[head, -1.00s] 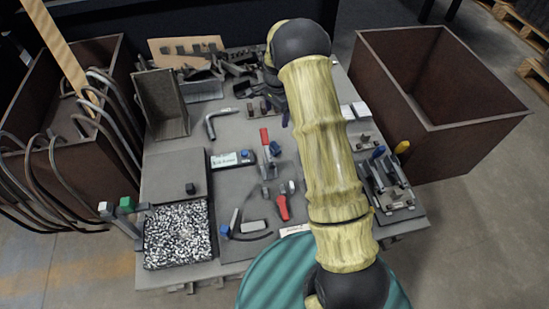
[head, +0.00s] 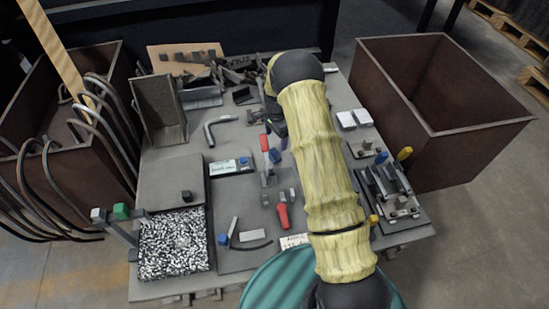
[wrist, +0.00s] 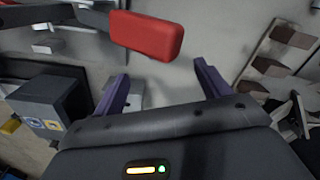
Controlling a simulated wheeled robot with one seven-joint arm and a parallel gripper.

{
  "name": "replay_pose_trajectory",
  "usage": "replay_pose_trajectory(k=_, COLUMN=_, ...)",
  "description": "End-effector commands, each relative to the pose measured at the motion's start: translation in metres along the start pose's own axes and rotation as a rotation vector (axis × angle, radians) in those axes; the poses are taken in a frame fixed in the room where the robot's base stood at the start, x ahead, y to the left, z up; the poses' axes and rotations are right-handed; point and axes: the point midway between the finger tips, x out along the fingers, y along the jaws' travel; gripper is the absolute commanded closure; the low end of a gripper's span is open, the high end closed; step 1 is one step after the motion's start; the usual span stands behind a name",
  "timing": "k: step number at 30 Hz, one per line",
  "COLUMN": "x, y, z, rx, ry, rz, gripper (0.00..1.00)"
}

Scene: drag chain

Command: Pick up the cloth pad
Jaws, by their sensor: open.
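I cannot tell for certain which thing is the cloth pad. Two small pale flat pieces lie at the right of the bench in the head view, the left one (head: 346,120) beside the right one (head: 362,117); their material is too small to make out. My gripper (wrist: 162,82) shows in the wrist view with its two purple fingers wide apart and nothing between them. In the head view it is over the middle of the bench, largely hidden by my arm. A red handle (wrist: 148,36) is just beyond the fingers in the wrist view.
The bench holds a red-handled clamp (head: 282,214), a speckled tray (head: 174,240), a grey bent pipe (head: 219,129) and a metal fixture (head: 388,183). A brown bin (head: 440,110) stands at the right. Curved hoses (head: 60,190) hang at the left.

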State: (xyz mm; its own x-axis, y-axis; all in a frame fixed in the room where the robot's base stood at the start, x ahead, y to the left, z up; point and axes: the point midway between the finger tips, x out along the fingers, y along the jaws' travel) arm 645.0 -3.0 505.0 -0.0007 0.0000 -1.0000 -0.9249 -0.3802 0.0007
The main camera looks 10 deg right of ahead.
Motion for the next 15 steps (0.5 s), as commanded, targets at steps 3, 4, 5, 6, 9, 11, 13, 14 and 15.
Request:
replay_pose_trajectory(k=3, x=0.025, y=0.0, z=0.0, rx=0.001, ry=-0.001, rz=0.001, gripper=0.25)
replay_pose_trajectory(k=4, x=0.029, y=0.0, z=0.0, rx=0.001, ry=0.0, rz=0.0, gripper=0.25)
replay_pose_trajectory(k=5, x=0.033, y=0.0, z=0.0, rx=0.001, ry=0.0, rz=0.0, gripper=0.25)
replay_pose_trajectory(k=6, x=0.036, y=0.0, z=0.0, rx=0.001, ry=0.0, rz=0.0, gripper=0.25)
replay_pose_trajectory(k=9, x=0.04, y=0.0, z=0.0, rx=0.0, ry=0.0, rz=0.0, gripper=0.25)
replay_pose_trajectory(k=11, x=0.04, y=0.0, z=0.0, rx=0.0, ry=0.0, rz=0.0, gripper=0.25)
replay_pose_trajectory(k=13, x=0.04, y=0.0, z=0.0, rx=0.0, ry=0.0, rz=0.0, gripper=0.25)
replay_pose_trajectory(k=14, x=0.04, y=0.0, z=0.0, rx=0.0, ry=0.0, rz=0.0, gripper=0.25)
replay_pose_trajectory(k=15, x=0.04, y=0.0, z=0.0, rx=0.0, ry=0.0, rz=0.0, gripper=0.25)
